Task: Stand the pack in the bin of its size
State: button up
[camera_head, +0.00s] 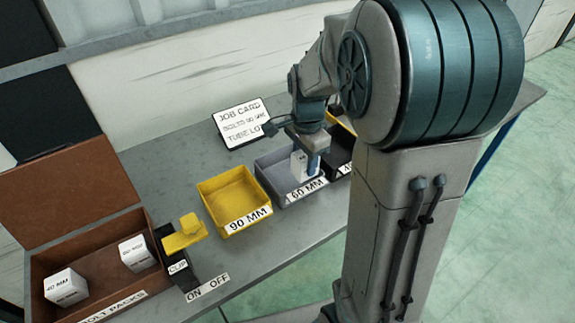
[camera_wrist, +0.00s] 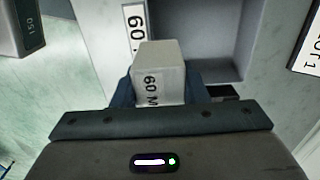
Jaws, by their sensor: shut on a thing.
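The white pack (camera_head: 299,162) is held between the blue fingers of my gripper (camera_head: 307,166) at the grey 60 MM bin (camera_head: 266,174). In the wrist view the pack (camera_wrist: 158,62) shows "60 M" on its near face, the rest hidden by my gripper (camera_wrist: 158,93). The grey bin (camera_wrist: 215,35) lies around and beyond it, its 60 label to the left. The pack looks roughly upright. I cannot tell whether its base touches the bin floor. The job card (camera_head: 243,121) stands behind the bins; its middle line is too small to read surely.
A yellow 90 MM bin (camera_head: 228,192) stands left of the grey bin, and a dark bin (camera_head: 340,151) right of it, partly behind my arm. A brown box (camera_head: 62,241) at left holds two white packs. A yellow clip device (camera_head: 183,235) stands between.

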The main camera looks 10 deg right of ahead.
jog(key=w+a+f, duration=0.1)
jog(key=w, duration=0.1)
jog(key=w+f, duration=0.1)
jog(key=w+a+f, duration=0.1)
jog(key=w, duration=0.1)
jog(key=shift+w+a+f+p, duration=0.3)
jog(key=shift+w+f+p, duration=0.05)
jog(key=shift+f+p, duration=0.05)
jog(key=shift+f, duration=1.95)
jog(key=shift+f, duration=0.15)
jog(key=o, duration=1.2)
